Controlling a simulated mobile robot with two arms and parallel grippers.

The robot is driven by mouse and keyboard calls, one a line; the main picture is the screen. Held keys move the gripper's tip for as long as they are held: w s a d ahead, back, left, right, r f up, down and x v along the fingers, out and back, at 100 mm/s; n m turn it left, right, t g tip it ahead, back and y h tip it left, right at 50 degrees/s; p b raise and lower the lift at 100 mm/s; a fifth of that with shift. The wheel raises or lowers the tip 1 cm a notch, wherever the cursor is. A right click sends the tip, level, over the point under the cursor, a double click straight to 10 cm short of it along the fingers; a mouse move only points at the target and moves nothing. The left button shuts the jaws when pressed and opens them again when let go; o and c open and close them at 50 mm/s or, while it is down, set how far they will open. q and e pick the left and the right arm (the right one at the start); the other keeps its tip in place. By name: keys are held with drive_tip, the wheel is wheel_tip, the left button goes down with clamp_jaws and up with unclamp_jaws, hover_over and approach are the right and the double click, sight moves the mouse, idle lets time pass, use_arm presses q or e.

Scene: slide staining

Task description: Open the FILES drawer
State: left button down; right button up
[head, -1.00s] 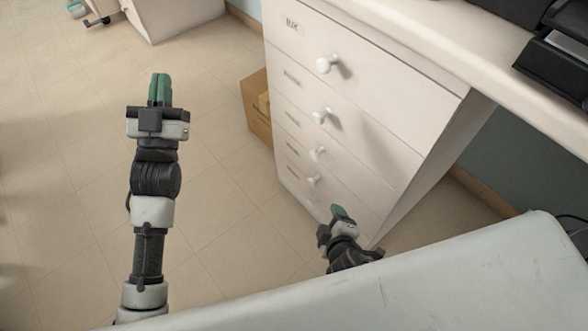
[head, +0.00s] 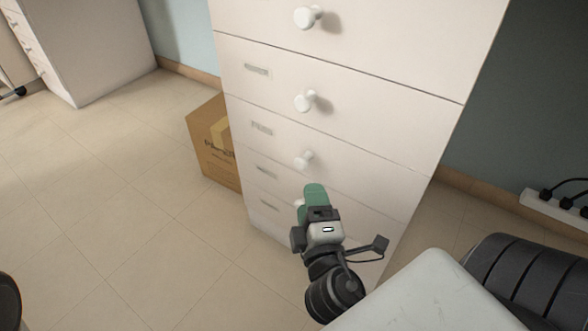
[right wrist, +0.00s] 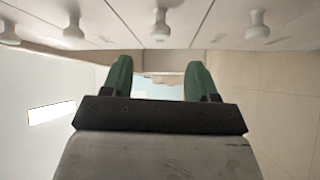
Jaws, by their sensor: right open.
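A white drawer cabinet (head: 340,75) fills the middle of the head view, all its drawers closed. The third drawer's label (head: 262,128) is small and blurred but seems to read FILES. That drawer's round white knob (head: 303,160) is just above my right gripper (head: 315,192) in the picture. The right gripper's green fingers are spread and empty in the right wrist view (right wrist: 159,78), where several knobs line the top. A central knob (right wrist: 160,28) appears there beyond the fingertips, not between them. A lower knob is partly hidden by the gripper. My left gripper is out of view.
A cardboard box (head: 217,140) stands on the floor against the cabinet's left side. A power strip (head: 553,213) with black plugs is at the right. A pale surface (head: 440,295) is at the lower right.

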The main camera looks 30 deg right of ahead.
sight(301, 167)
drive_tip(key=x, duration=1)
clamp_jaws()
